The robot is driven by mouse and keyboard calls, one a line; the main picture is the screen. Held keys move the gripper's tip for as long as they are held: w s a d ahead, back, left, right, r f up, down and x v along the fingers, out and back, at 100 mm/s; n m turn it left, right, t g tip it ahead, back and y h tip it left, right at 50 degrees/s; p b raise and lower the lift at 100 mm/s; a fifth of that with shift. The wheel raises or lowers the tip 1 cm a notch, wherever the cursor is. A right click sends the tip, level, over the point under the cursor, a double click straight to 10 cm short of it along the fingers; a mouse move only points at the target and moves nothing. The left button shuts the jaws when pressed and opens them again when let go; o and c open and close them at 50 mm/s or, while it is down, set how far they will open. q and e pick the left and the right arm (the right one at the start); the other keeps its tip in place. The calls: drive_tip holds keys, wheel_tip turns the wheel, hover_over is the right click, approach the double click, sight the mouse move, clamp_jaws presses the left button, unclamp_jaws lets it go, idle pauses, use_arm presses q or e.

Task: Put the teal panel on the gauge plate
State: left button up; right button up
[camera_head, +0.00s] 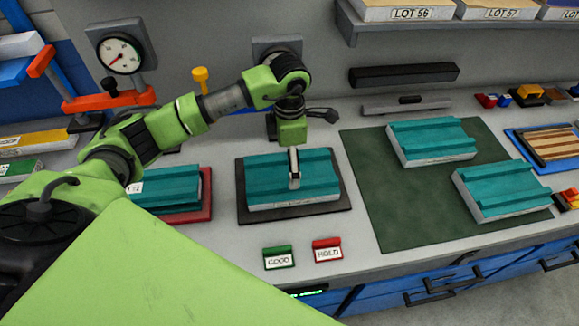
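My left gripper (294,180) points down onto the middle of a teal panel (265,172). One pale finger shows against the panel's ribs; the other is hidden, so I cannot tell whether it grips. This panel has a pale core edge and lies over a black plate (342,206), which looks like the gauge plate. I cannot tell whether it rests fully on it. Another teal panel (170,188) lies on a red plate (207,201) at left, partly hidden by my arm. Two more teal panels (430,140) (500,188) lie on a green mat (375,185). My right gripper is not in view.
A GOOD sign (278,258) and a HOLD sign (327,250) stand at the front edge. A dial gauge (121,54) stands behind at left. A wooden panel on a blue tray (515,136) is at right. Bare counter lies between the black plate and mat.

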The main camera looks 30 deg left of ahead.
use_arm(q)
wheel_tip(320, 180, up, 9)
drive_tip(key=b, duration=0.2)
drive_tip(key=shift+r, duration=0.2)
idle(0.4)
